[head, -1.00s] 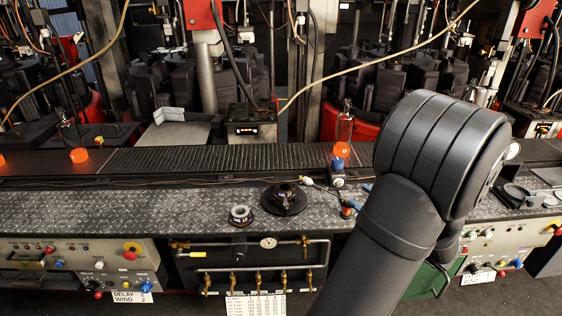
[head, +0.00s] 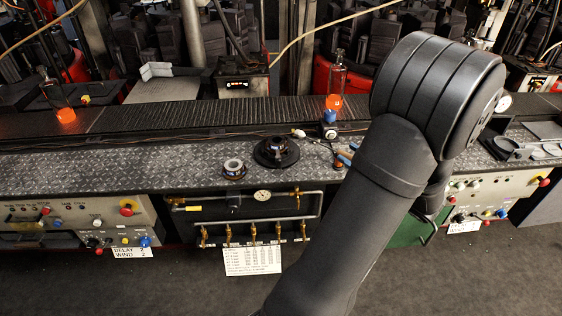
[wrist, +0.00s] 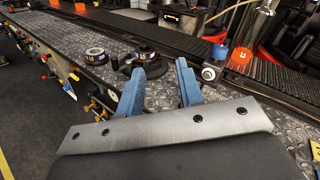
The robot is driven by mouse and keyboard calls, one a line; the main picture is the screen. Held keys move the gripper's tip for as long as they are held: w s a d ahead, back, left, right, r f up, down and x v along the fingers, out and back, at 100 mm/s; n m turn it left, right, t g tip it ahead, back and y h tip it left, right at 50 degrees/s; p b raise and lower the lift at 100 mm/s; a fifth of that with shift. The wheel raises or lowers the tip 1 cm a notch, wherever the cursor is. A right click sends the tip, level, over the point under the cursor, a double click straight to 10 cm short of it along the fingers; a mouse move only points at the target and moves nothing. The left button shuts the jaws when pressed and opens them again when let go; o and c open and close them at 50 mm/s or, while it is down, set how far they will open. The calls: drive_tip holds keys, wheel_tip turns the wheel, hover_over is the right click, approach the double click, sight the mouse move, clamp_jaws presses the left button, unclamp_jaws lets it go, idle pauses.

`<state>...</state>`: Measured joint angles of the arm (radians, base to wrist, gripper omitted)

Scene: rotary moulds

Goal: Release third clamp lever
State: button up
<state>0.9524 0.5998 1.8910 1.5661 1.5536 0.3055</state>
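My gripper (wrist: 160,68) shows two blue fingers in the wrist view, spread apart with nothing between them. They point along the patterned metal bench top. In the head view the blue fingertips (head: 345,158) show small at the left of my arm, over the bench. No part is clearly recognisable as a clamp lever. A row of several small brass valve-like fittings (head: 253,232) hangs on the dark panel below the bench front, left of my gripper; I cannot tell if these are the levers. My arm hides part of the bench and panel at right.
A black round flanged part (head: 277,152) and a smaller ring (head: 233,169) stand on the bench (head: 110,170). A clear bottle with an orange base (head: 335,85) stands behind, near the dark conveyor (head: 200,118). Control panels (head: 80,222) line the bench front; open floor lies before it.

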sight(281, 164)
drive_tip(key=s+a+f+m+g+y, duration=0.2)
drive_tip(key=s+a+f+y, duration=0.15)
drive_tip(key=a+f, duration=0.35)
drive_tip(key=shift+h, duration=0.45)
drive_tip(key=x, duration=1.1)
drive_tip(key=f+x, duration=0.1)
drive_tip(key=x, duration=0.4)
drive_tip(key=shift+w+f, duration=0.1)
drive_tip(key=shift+w, duration=0.2)
clamp_jaws()
